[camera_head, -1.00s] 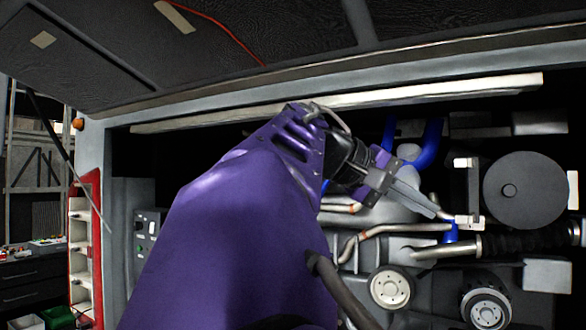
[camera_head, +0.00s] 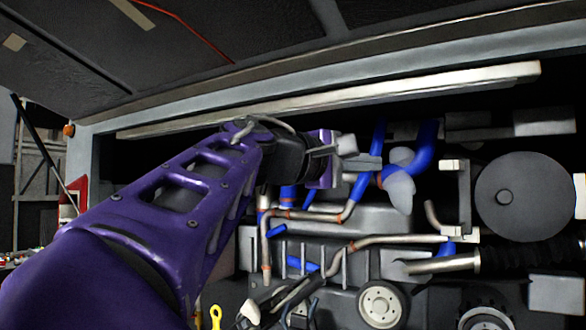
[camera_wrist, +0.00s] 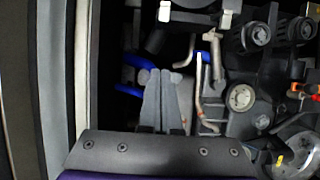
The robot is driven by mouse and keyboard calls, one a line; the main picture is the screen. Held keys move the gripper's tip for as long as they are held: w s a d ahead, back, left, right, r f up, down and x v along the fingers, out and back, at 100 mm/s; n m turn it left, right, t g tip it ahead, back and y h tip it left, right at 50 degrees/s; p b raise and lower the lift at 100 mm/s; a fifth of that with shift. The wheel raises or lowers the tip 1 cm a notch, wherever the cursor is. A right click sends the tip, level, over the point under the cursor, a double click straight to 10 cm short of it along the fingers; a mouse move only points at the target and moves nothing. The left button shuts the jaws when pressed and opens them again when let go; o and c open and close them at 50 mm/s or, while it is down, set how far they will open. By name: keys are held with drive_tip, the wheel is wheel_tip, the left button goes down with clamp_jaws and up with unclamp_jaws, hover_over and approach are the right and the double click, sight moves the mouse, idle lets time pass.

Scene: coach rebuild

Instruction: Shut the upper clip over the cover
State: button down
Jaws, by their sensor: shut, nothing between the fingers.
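The cover (camera_head: 525,195) is a round dark grey disc with a small central knob at the right of the engine bay. The upper clip (camera_head: 452,166) is a small pale piece at the top of the bracket left of the cover. I cannot tell whether it lies on the cover's edge. A similar lower clip (camera_head: 460,236) sits at the bracket's foot. My gripper (camera_head: 376,163) is shut and empty, left of the upper clip and clearly apart from it. In the wrist view its fingers (camera_wrist: 165,75) are together, and the upper clip (camera_wrist: 164,12) shows near the top edge.
Blue hoses (camera_head: 427,148) rise behind and right of my gripper. Metal pipes (camera_head: 395,240) and a pulley (camera_head: 383,304) lie below. A pale bar (camera_head: 400,88) runs along the bay's top under the raised lid (camera_head: 230,40). A dark gap separates my fingertips from the bracket.

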sight(452, 166)
drive_tip(key=w+d, duration=0.2)
drive_tip(key=d, duration=0.9)
drive_tip(key=shift+w+d+b, duration=0.2)
drive_tip(key=shift+w+b, duration=0.05)
drive_tip(key=shift+b, duration=0.05)
